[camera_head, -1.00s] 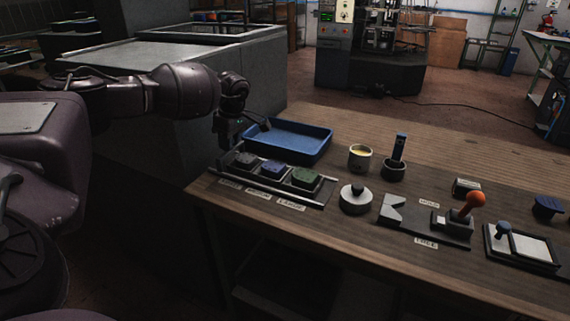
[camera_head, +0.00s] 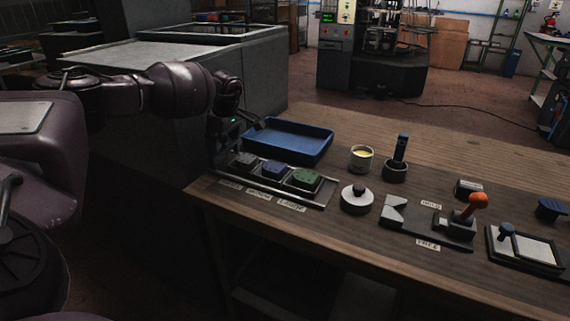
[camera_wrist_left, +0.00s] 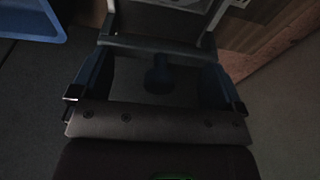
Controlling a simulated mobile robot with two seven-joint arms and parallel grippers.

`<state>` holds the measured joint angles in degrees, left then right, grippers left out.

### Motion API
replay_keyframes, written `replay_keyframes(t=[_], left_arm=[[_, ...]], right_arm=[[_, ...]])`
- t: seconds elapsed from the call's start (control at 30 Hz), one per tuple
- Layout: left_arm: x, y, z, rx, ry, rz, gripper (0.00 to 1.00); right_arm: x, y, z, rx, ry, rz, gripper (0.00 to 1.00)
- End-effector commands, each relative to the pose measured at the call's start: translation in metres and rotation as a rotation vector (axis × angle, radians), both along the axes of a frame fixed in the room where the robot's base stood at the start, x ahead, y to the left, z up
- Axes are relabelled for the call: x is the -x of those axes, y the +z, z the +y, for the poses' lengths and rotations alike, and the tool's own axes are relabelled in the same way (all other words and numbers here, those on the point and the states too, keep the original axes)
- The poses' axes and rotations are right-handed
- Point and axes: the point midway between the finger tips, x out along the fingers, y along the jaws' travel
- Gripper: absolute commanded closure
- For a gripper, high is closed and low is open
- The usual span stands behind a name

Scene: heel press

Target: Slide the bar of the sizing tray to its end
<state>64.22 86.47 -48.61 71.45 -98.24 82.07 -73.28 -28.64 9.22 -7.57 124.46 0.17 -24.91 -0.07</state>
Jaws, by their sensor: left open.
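The sizing tray (camera_head: 318,201) is a low dark rack with pale rails at the near left of the table. It carries a grey, a blue and a green block in a row, with labels along its front. My left gripper (camera_head: 235,142) is open at the tray's left end, partly covering it. In the left wrist view a grey crossbar (camera_wrist_left: 160,46) spans the tray's rails. A dark blue knob (camera_wrist_left: 159,77) shows between the two spread fingers of the left gripper (camera_wrist_left: 158,88); contact is not visible. My right gripper is out of view.
A blue bin (camera_head: 318,150) stands just behind the sizing tray. To the right are a round knobbed weight (camera_head: 357,200), a cup (camera_head: 361,158), an orange-knobbed lever (camera_head: 477,201) and a plate with a blue knob (camera_head: 530,248). The table's front edge is close.

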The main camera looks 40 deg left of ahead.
Motion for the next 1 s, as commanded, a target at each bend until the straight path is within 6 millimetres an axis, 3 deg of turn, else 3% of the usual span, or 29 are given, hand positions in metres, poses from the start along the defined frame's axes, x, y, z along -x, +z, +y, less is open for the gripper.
replay_keyframes(t=[0.47,1.0], left_arm=[[0.000,0.001,0.000,0.000,0.000,0.000,0.06],[0.000,0.034,0.000,-0.001,-0.001,-0.003,0.06]], right_arm=[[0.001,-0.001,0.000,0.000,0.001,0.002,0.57],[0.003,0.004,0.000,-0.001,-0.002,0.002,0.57]])
